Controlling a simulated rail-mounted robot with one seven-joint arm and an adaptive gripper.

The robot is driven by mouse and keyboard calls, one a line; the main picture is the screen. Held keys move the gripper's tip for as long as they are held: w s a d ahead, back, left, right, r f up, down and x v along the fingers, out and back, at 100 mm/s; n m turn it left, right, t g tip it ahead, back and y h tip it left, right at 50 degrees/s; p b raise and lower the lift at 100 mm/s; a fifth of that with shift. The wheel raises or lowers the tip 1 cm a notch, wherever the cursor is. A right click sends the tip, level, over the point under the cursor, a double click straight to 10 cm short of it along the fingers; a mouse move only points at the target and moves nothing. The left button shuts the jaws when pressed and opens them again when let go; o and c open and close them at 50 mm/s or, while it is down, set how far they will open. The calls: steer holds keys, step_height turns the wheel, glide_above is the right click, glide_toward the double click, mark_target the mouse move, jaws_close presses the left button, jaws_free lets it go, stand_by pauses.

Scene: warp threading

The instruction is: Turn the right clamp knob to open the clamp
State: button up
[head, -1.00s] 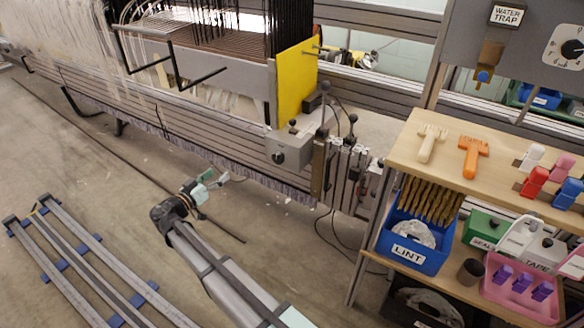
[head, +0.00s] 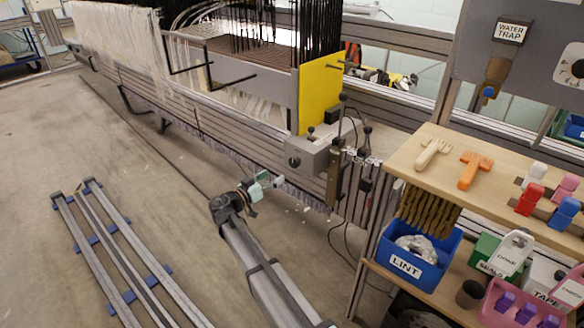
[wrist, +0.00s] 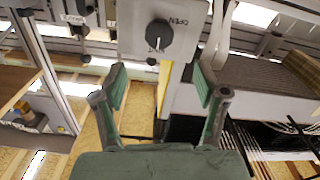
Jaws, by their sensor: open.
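The right clamp knob is a dark round knob (wrist: 159,35) with a pale pointer line, on the face of a grey clamp box. OPEN is lettered above it and SHUT below it in the wrist view. In the head view the knob (head: 294,161) shows on the grey box (head: 313,152) at the loom's right end, below the yellow panel. My gripper (wrist: 159,74) is open and empty, its green-padded fingers apart. The knob lies ahead, roughly centred between the fingers and not touched. In the head view my gripper (head: 270,183) is just left of and below the box.
Black levers (head: 338,145) stand right of the box. A wooden shelf (head: 450,190) with brushes and a blue LINT bin (head: 420,260) is at the right. Rails (head: 110,250) lie on the floor at left.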

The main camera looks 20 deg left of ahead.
mark_target(293, 163)
steer(key=b+x, duration=0.2)
steer(key=x, duration=0.8)
steer(key=shift+w+d, duration=0.15)
steer(key=shift+w, duration=0.2)
steer(key=c, duration=1.2)
